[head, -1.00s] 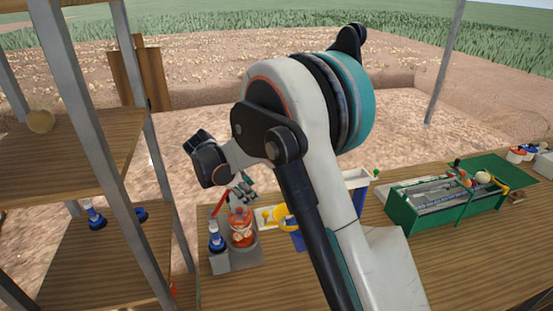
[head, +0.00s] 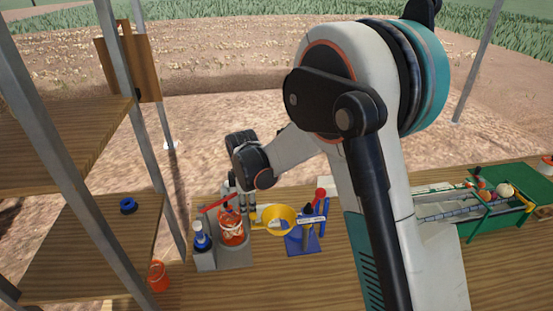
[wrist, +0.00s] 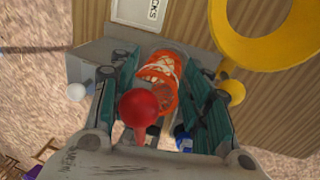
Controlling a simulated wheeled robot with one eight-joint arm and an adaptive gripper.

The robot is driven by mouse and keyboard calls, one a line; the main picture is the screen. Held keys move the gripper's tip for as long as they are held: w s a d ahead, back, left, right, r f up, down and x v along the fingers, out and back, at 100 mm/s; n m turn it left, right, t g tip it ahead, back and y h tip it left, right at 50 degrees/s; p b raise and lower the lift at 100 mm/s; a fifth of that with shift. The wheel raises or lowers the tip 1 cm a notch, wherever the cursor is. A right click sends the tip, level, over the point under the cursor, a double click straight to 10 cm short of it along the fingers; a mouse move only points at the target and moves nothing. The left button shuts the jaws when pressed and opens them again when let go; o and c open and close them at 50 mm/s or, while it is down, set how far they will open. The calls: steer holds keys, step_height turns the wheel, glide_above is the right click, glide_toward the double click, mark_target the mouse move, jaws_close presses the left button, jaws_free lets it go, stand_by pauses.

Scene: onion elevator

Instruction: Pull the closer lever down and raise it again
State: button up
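A red lever (head: 220,202) slants above the orange basket (head: 232,227) on the grey stand (head: 205,262) at the left of the table. My gripper (head: 242,190) hangs at its upper end, pointing down. In the wrist view a round red knob (wrist: 138,106) shows in front of the orange basket (wrist: 158,82), between the two finger sides of my gripper (wrist: 160,75). The fingers are spread apart, and I see no contact with the knob. Another lever with a red knob (head: 320,193) stands on the blue stand (head: 302,243) to the right.
A yellow ring (head: 281,220) is between the two stands; it is large in the wrist view (wrist: 226,40). A blue-and-white bottle (head: 201,240) stands beside the basket. A post (head: 150,130) and shelf (head: 90,250) bound the left. The green machine (head: 490,215) is at right.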

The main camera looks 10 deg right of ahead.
step_height(320, 180, up, 12)
steer(key=s+p, duration=0.2)
steer(key=w+d+m+g+y+b, duration=0.1)
steer(key=w+d+g+y, duration=0.2)
steer(key=d, duration=0.5)
steer(key=shift+w+g+y, duration=0.3)
steer(key=shift+w+y, duration=0.6)
steer(key=shift+w, duration=0.2)
steer(key=shift+r, duration=0.15)
